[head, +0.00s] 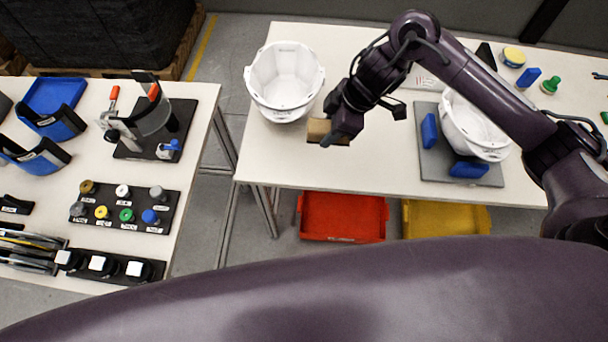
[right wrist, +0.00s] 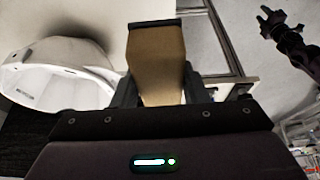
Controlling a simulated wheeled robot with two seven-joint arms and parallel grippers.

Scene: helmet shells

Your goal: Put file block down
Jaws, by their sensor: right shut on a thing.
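The file block (head: 318,129) is a tan block with a dark edge, near the front left of the white table in the head view. My right gripper (head: 334,127) is shut on it, and its fingers hide part of the block. In the right wrist view the block (right wrist: 157,65) stands out between the two fingers, with its dark end away from me. I cannot tell whether the block touches the table top. A dark gripper, apparently my left one (right wrist: 275,22), shows small at the upper right of the right wrist view; its jaws are unclear.
A white helmet shell (head: 285,82) stands just left of the block. Another shell (head: 474,128) sits on a grey mat (head: 437,168) with blue blocks to the right. A red bin (head: 342,216) and a yellow bin (head: 445,218) are below the front edge. Table between block and mat is clear.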

